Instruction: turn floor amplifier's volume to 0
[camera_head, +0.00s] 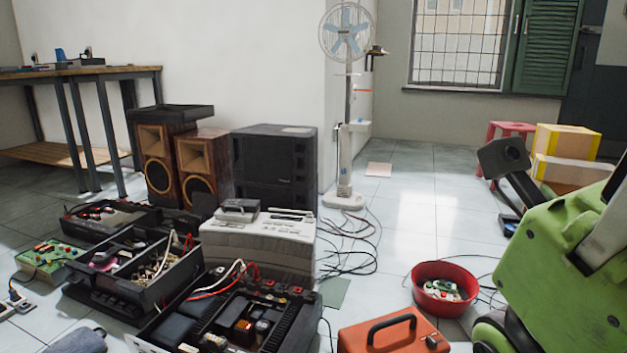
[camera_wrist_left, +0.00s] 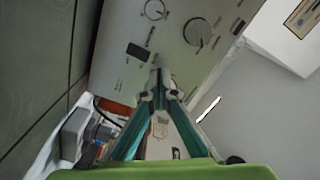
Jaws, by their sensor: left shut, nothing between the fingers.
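In the left wrist view, a silver front panel (camera_wrist_left: 120,75) with printed marks fills the upper middle. It has a round knob (camera_wrist_left: 197,33) with a pointer, another round control (camera_wrist_left: 155,10) at the top edge, and a dark rectangular button (camera_wrist_left: 138,51). My left gripper (camera_wrist_left: 159,68) has teal fingers closed together, with nothing between them. Its tips lie over the panel, below and left of the pointer knob; I cannot tell whether they touch it. In the head view an open-topped amplifier-like unit (camera_head: 285,325) sits on the floor; its front is not visible. No gripper shows there.
Open electronics cases (camera_head: 150,265), a beige device (camera_head: 262,245) and speakers (camera_head: 200,165) crowd the left. A red bowl (camera_head: 425,305), an orange box (camera_head: 395,335) and loose cables (camera_head: 350,245) lie on the floor. Tiled floor (camera_head: 430,190) is clearer behind.

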